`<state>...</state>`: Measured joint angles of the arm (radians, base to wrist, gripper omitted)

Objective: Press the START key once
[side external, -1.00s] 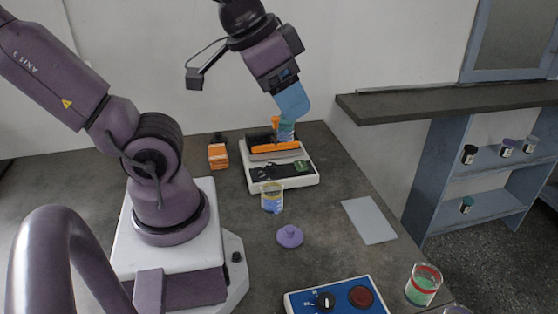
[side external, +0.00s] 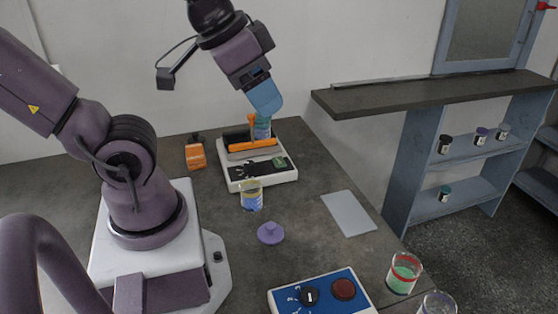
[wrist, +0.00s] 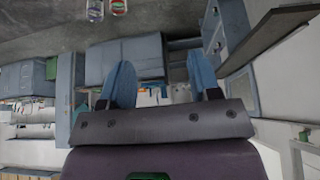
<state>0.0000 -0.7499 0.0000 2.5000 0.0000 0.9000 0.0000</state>
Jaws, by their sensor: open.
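A glass jar with yellow-blue contents (side external: 251,197) stands before the shaker. A purple lid (side external: 270,233), grey plate (side external: 348,213) and orange object (side external: 195,154) lie around. A blue control box (side external: 320,295) has a black knob and red button. Green-filled glass (side external: 403,274) stands right.

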